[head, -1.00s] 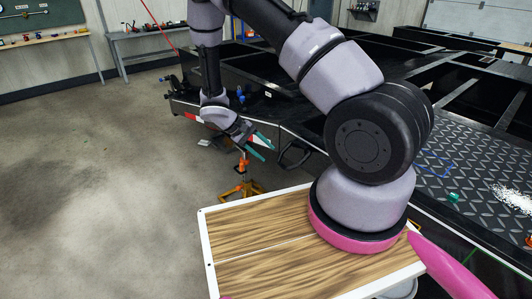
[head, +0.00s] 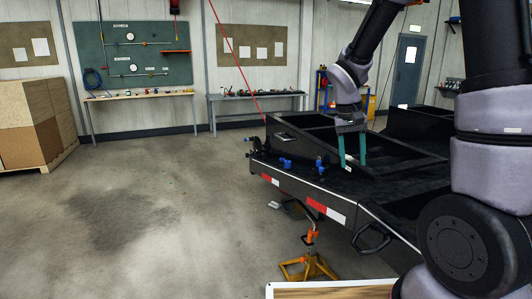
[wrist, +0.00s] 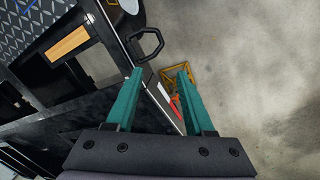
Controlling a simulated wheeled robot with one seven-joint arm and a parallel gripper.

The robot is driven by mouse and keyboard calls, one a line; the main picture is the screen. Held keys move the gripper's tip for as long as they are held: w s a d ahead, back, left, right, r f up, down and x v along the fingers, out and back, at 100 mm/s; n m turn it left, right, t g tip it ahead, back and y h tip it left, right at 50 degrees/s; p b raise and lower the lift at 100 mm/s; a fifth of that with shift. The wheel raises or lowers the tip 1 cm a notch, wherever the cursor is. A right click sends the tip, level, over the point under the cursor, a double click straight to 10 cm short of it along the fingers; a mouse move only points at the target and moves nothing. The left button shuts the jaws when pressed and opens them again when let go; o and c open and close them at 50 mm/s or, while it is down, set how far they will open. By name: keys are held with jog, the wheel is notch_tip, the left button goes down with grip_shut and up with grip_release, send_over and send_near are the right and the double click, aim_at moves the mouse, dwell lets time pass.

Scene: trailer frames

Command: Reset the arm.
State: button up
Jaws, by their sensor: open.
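My gripper (head: 352,148) hangs from my raised arm at the right of the head view, its two teal fingers pointing down. It is open, and nothing shows between the fingers. It appears in front of the black trailer frame (head: 330,190). In the wrist view my gripper (wrist: 158,85) also shows with its fingers apart. Past the fingers lie the trailer's edge and a yellow-orange jack stand (wrist: 178,76) on the floor.
The jack stand (head: 309,262) stands by the trailer's corner, near a black handle (head: 371,238). Workbenches (head: 140,95) line the back wall. Stacked boxes (head: 28,125) stand at the left. The concrete floor (head: 150,220) between is clear.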

jog(key=s+r+m+t+y, duration=0.2)
jog(key=s+r+t+y, duration=0.2)
jog(key=s+r, duration=1.1)
notch_tip(320, 180, up, 4)
jog(key=t, duration=0.3)
jog(key=shift+s, duration=0.4)
jog(key=shift+d, duration=0.1)
